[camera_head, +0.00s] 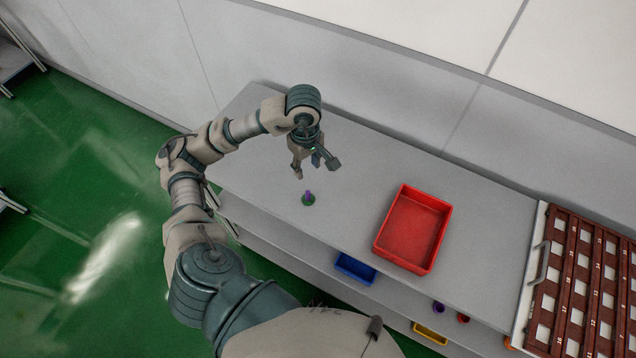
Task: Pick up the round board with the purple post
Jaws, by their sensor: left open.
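The round board with the purple post (308,200) is a small green disc with a short purple post standing up from it. It lies on the grey table top (345,150), near the front edge. My left gripper (315,173) is open and empty. It hangs above the table, a little behind the board in the picture and apart from it. My right gripper is not in view.
A red tray (414,230) stands on the table to the right. A brown numbered rack (585,285) is at the far right. A blue bin (355,268) and a yellow bin (429,333) sit on lower shelves. A wall runs behind the table.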

